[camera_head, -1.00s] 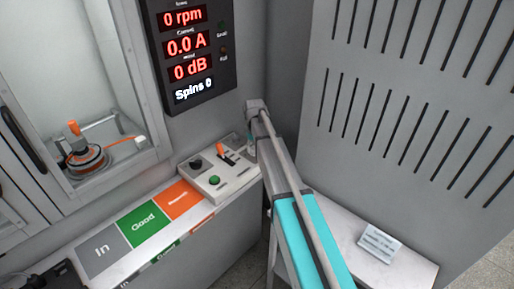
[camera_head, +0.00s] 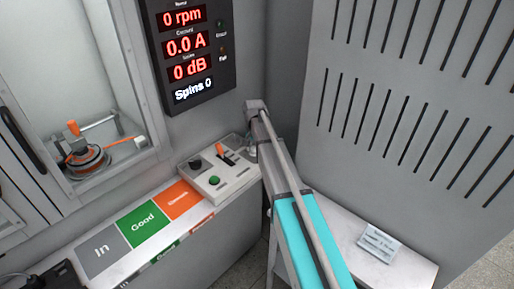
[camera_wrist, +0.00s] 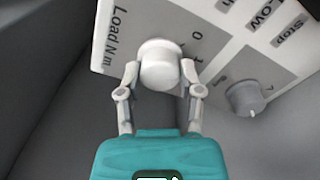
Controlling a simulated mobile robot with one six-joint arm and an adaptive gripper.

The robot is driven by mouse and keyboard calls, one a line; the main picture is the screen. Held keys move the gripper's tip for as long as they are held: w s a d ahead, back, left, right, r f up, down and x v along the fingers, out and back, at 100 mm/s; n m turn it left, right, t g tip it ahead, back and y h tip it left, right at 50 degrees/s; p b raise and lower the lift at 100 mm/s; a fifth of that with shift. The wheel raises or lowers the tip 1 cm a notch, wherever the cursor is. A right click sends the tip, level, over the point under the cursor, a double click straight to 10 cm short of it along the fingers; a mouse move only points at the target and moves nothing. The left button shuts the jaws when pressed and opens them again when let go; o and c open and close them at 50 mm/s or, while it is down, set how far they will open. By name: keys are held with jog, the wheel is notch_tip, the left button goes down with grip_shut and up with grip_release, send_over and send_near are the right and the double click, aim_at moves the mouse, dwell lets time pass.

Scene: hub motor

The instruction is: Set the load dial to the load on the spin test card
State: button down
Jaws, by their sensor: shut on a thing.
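The load dial (camera_wrist: 160,66) is a pale round knob on a grey plate lettered "Load N m", with a 0 and a 1 beside it. My gripper (camera_wrist: 160,82) is shut on the load dial, one finger on each side. Its pointer mark cannot be made out. In the head view my gripper (camera_head: 251,147) is at the right end of the control box (camera_head: 236,184), and my arm hides much of the dial. The spin test card (camera_head: 379,243) lies on the white ledge at right; its print is too small to read.
The box also carries a dark knob (camera_head: 195,163), an orange-handled lever (camera_head: 226,156) and a green button (camera_head: 214,180). The display (camera_head: 190,50) above reads 0 rpm, 0.0 A, 0 dB, Spins 0. A motor (camera_head: 86,158) sits in the cabinet at left.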

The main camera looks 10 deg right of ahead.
dwell(0.3)
jog(key=shift+c, duration=1.3)
grip_release()
